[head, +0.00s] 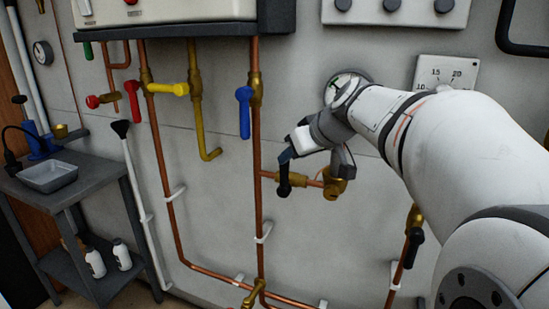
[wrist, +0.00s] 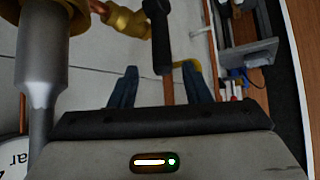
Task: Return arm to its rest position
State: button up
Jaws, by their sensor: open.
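My arm reaches in from the right in the head view. My gripper (head: 287,155) is by the wall pipes, close to the black lever handle (head: 284,181) of a brass valve (head: 334,186). In the wrist view my gripper (wrist: 160,84) has its two blue fingers apart, with nothing held between them. The black handle (wrist: 159,38) shows ahead of the fingers, in line with the gap, and a copper pipe shows behind it. Whether a finger touches the handle cannot be told. The brass fitting (wrist: 128,20) is beside the handle.
A blue-handled valve (head: 244,112) and copper pipes are left of my gripper. A gauge (head: 345,88) is partly hidden behind my wrist. A white boiler casing (head: 190,10) is above. A grey cart (head: 95,178) with a tray (head: 48,177) stands at the left.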

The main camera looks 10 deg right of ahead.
jog(key=shift+s, duration=0.15)
jog(key=s+a+f+m+g+h+p, duration=0.1)
jog(key=s+f+m+g+p, duration=0.1)
jog(key=s+p, duration=0.4)
jog(key=s+a+f+m+g+h+p, duration=0.1)
jog(key=s+f+g+p, duration=0.3)
jog(key=s, duration=1.2)
jog(key=f+m+h+p, duration=0.1)
jog(key=p, duration=0.2)
jog(key=shift+s+a+h, duration=0.2)
jog(key=shift+a+h, duration=0.1)
jog(key=shift+a, duration=0.1)
jog(key=shift+c, duration=0.5)
jog(key=shift+c, duration=0.2)
